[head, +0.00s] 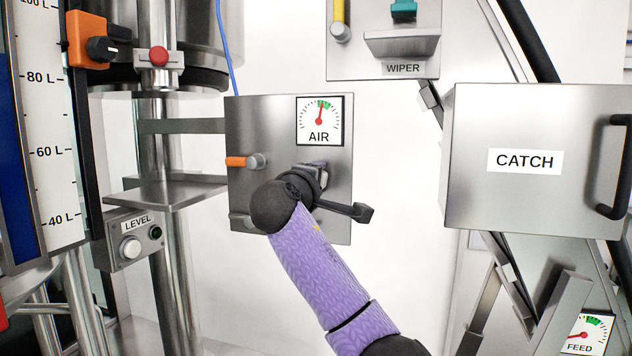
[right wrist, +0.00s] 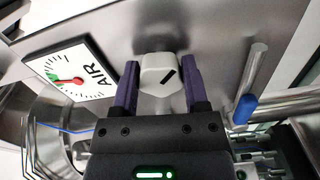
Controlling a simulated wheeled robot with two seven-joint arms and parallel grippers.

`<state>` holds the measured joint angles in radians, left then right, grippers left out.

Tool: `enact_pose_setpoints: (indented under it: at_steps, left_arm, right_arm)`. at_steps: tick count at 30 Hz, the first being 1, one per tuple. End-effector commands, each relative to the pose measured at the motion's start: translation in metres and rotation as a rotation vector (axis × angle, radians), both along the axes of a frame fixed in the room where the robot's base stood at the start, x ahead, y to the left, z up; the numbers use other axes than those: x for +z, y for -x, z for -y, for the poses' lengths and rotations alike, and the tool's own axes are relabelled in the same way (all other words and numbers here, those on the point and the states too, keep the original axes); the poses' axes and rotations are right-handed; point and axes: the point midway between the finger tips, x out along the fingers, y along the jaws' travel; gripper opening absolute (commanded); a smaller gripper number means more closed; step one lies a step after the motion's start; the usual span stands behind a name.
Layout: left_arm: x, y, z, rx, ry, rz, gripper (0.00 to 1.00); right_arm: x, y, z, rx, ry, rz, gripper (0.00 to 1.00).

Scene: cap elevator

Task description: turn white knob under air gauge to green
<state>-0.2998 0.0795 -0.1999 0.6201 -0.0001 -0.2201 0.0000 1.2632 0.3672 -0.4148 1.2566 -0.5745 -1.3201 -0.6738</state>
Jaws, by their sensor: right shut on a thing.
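The AIR gauge (head: 319,120) is on a metal panel (head: 262,120) in the head view. Its red needle points nearly straight up, at the green patch. In the right wrist view the gauge (right wrist: 73,72) is at the left, turned sideways, with the needle on the green. In the head view my right gripper (head: 313,176) is at the panel below the gauge and hides the knob. My left gripper is out of view.
An orange-tipped lever (head: 244,161) is at the panel's left edge. The WIPER panel (head: 403,68) is above right, the CATCH box (head: 540,160) to the right. A LEVEL button box (head: 138,240) is at left. A blue-ended handle (right wrist: 244,108) shows near the right gripper.

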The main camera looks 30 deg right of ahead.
Motion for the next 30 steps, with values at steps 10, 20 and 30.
enact_pose_setpoints:
  at_steps: [10,20,30]
  left_arm:
    - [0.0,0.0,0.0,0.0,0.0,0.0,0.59]
    - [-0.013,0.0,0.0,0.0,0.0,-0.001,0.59]
    - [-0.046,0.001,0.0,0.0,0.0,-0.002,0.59]
  right_arm:
    - [-0.001,0.0,0.0,-0.001,-0.001,-0.004,0.93]
    - [-0.005,0.01,-0.014,0.004,0.001,0.002,0.93]
    - [-0.004,0.059,-0.071,0.002,-0.001,-0.001,0.93]
